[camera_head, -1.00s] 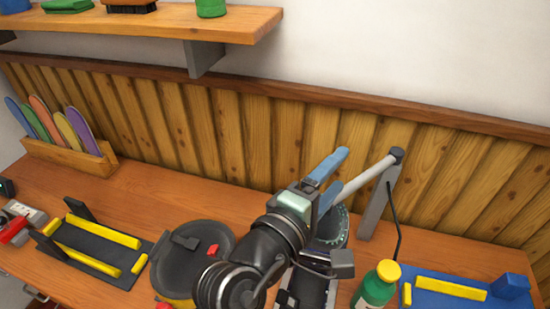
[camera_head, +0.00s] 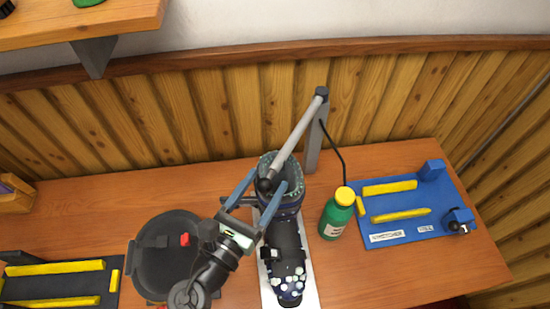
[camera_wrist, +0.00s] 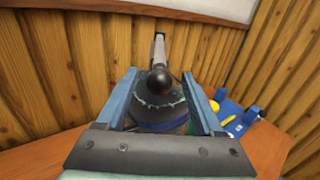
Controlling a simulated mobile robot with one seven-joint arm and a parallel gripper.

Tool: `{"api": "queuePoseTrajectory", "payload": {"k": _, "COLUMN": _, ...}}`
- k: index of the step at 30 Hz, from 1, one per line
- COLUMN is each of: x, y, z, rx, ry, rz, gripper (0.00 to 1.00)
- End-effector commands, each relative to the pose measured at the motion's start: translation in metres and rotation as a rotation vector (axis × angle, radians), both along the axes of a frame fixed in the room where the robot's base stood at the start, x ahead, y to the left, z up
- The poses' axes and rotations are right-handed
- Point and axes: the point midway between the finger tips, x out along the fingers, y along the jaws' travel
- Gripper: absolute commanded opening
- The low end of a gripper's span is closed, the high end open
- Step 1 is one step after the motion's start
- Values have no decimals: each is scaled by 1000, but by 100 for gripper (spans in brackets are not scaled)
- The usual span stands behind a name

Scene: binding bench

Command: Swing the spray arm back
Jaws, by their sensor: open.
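The spray arm (camera_head: 296,138) is a grey rod reaching from a dark joint atop a grey post (camera_head: 314,145) down toward me. Its near end is a round black knob (camera_head: 265,185), over the open cuff of a dark boot (camera_head: 284,236). My gripper (camera_head: 268,177) is open, with one blue finger on each side of the knob. In the wrist view, the knob (camera_wrist: 160,81) sits between the spread fingers (camera_wrist: 159,73), with visible gaps on both sides. The boot stands on a pale strip and its cuff is partly hidden behind my gripper and the knob.
A green bottle (camera_head: 336,216) with a yellow cap stands right of the boot. Beyond it lies a blue board (camera_head: 400,217) with yellow bars. A round black turntable (camera_head: 165,270) and a dark yellow-barred fixture (camera_head: 60,282) are at left. The panelled wall (camera_head: 200,125) is behind.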

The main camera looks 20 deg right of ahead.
Motion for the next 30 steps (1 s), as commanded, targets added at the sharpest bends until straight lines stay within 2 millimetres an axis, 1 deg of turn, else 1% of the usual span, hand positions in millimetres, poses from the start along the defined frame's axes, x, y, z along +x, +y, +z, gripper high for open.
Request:
{"api": "queuePoseTrajectory", "payload": {"k": 1, "x": 6, "y": -9, "z": 4, "rx": 0, "ry": -1, "rz": -4, "gripper": 69}}
{"api": "queuePoseTrajectory", "payload": {"k": 3, "x": 14, "y": -19, "z": 3, "rx": 1, "ry": -1, "rz": -3, "gripper": 69}}
{"api": "queuePoseTrajectory", "payload": {"k": 9, "x": 30, "y": -38, "z": 1, "rx": 2, "ry": -1, "rz": -1, "gripper": 69}}
{"api": "queuePoseTrajectory", "payload": {"k": 13, "x": 33, "y": -43, "z": 0, "rx": 2, "ry": -1, "rz": -1, "gripper": 69}}
{"api": "queuePoseTrajectory", "payload": {"k": 21, "x": 34, "y": -43, "z": 0, "rx": 3, "ry": -2, "rz": 0, "gripper": 69}}
{"api": "queuePoseTrajectory", "payload": {"k": 26, "x": 34, "y": -43, "z": 0, "rx": 3, "ry": -2, "rz": 0, "gripper": 40}}
{"api": "queuePoseTrajectory", "payload": {"k": 30, "x": 34, "y": -43, "z": 0, "rx": 3, "ry": -2, "rz": 0, "gripper": 15}}
